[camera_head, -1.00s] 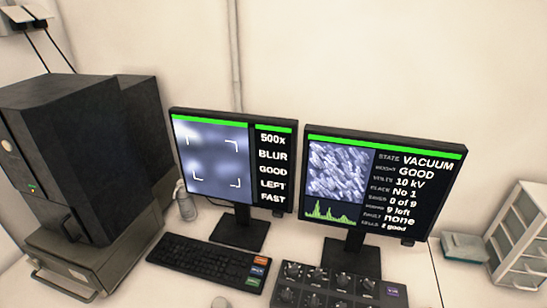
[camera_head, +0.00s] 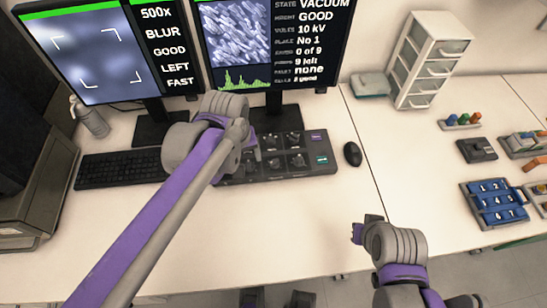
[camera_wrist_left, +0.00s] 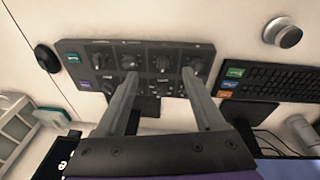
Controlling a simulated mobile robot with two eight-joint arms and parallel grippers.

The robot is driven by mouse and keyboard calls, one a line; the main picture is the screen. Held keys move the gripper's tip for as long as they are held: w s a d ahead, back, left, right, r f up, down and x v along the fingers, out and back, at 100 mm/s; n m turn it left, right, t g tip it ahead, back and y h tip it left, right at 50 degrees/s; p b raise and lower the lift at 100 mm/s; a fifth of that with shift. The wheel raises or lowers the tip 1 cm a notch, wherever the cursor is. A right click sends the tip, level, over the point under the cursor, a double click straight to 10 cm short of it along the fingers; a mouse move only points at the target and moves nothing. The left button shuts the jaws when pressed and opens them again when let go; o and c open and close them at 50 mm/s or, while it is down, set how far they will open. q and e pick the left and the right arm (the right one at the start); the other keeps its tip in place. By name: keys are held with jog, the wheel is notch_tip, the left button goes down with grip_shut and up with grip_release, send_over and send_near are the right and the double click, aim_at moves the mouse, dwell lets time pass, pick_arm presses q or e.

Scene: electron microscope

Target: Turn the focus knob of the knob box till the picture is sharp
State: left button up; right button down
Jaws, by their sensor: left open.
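The knob box (camera_head: 300,168), dark with several round knobs, lies in front of the monitors. It also shows in the left wrist view (camera_wrist_left: 85,68). I cannot read which knob is focus. The left monitor (camera_head: 100,50) shows a blurred grey picture with corner marks and reads 500x, BLUR, GOOD, LEFT, FAST. My left gripper (camera_wrist_left: 161,76) is open above the box, its two fingers apart with knobs showing between and beside them. In the head view my left wrist hides the box's left part. My right gripper (camera_head: 358,231) is over the table's front, away from the box; its jaws are unclear.
The right monitor (camera_head: 235,45) shows a sharp textured picture and status text. A keyboard (camera_head: 115,170) lies left of the box, a mouse (camera_head: 352,154) right of it. A drawer unit (camera_head: 432,60) and blue numbered tray (camera_head: 494,203) stand farther right. The front middle of the table is clear.

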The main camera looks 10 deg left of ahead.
aim_at(275, 161)
pick_arm(q)
jog(key=w+d+f+n+g, duration=0.2)
jog(key=w+d+f+n, duration=0.1)
jog(key=w+d, duration=0.5)
jog(key=f, duration=0.3)
jog(key=a+f+b, duration=0.1)
jog(key=f, duration=0.6)
jog(key=shift+w+a, duration=0.15)
jog(key=shift+w, duration=0.15)
grip_shut()
